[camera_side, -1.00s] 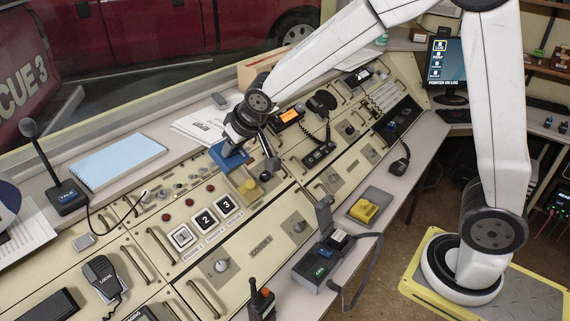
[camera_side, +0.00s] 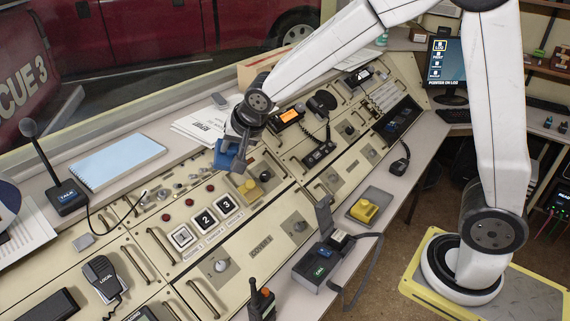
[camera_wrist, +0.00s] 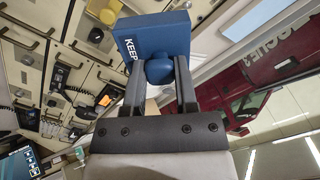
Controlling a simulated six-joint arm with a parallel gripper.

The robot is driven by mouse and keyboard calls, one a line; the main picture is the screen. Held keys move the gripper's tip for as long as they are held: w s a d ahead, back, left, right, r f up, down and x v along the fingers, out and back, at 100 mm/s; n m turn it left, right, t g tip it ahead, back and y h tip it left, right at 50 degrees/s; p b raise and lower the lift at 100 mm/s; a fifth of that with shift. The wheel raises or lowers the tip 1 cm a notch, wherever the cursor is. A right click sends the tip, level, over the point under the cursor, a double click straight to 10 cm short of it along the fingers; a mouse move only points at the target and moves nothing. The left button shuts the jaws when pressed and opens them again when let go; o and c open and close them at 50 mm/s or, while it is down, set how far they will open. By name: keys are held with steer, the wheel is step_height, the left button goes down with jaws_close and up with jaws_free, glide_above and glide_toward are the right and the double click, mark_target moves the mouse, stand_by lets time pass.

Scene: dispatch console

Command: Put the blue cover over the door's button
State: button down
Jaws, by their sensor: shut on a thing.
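My gripper (camera_side: 237,148) is shut on the round knob of the blue cover (camera_side: 223,158). In the wrist view, my gripper (camera_wrist: 160,75) has its fingers on both sides of the knob, and the box-like cover (camera_wrist: 150,35) shows part of a white label, "KEEP". The cover is tilted and held above the sloping console, near its back edge. Square white-framed buttons, among them button 2 (camera_side: 206,220) and button 3 (camera_side: 224,205), lie lower left of the cover. A paler square button (camera_side: 182,237) sits beside them. Their small labels are too small to read.
A desk microphone (camera_side: 68,195), a blue notepad (camera_side: 118,160) and papers (camera_side: 198,124) lie on the back ledge. A handset (camera_side: 103,275) lies at the lower left.

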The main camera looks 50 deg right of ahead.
steer(key=shift+m, duration=0.5)
steer(key=m, duration=0.3)
steer(key=shift+m, duration=0.3)
steer(key=m, duration=0.4)
steer(key=shift+m, duration=0.3)
steer(key=shift+m, duration=0.3)
steer(key=m, duration=0.4)
steer(key=shift+m, duration=2.3)
steer(key=shift+d, duration=0.2)
